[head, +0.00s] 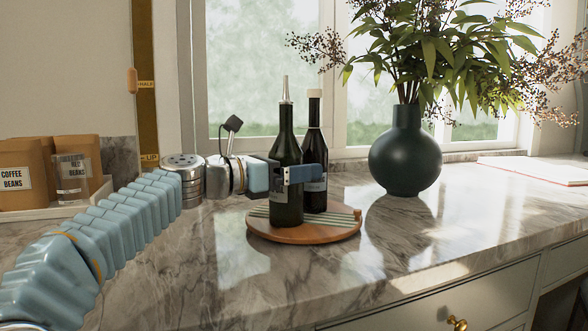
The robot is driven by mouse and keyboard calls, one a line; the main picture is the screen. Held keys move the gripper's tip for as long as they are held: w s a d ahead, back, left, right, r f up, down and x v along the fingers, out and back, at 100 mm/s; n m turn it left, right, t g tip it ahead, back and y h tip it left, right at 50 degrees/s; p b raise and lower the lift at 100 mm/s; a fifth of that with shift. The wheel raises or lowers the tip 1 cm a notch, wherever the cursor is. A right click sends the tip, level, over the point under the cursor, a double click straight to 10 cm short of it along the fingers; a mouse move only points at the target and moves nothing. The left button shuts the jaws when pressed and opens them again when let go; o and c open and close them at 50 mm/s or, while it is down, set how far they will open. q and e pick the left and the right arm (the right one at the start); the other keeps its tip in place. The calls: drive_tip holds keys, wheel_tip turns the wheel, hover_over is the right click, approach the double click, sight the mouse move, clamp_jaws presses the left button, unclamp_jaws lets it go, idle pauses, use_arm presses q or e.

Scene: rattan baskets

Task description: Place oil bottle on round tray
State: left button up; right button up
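The oil bottle (287,140), dark green glass with a thin pour spout, stands upright over the round tray (262,229). My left gripper (290,174) reaches in from the left at the bottle's middle, with its fingers around the bottle; it looks shut on it. The bottle's base overlaps the front middle of the wooden tray; I cannot tell whether it rests there or hangs just above. A second dark bottle (315,140) with a pale cap stands right behind it on the tray, partly hidden. My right gripper is not in view.
A dark green vase (405,158) with leafy branches stands right of the tray. Brown coffee bean bags (22,175) and a glass jar (72,180) sit on a pale tray at left. The marble counter (400,245) in front is clear. An open book (540,170) lies far right.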

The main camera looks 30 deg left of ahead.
use_arm(q)
drive_tip(key=shift+o, duration=0.6)
drive_tip(key=shift+r, duration=0.1)
drive_tip(key=b+v, duration=0.1)
drive_tip(key=v, duration=1.1)
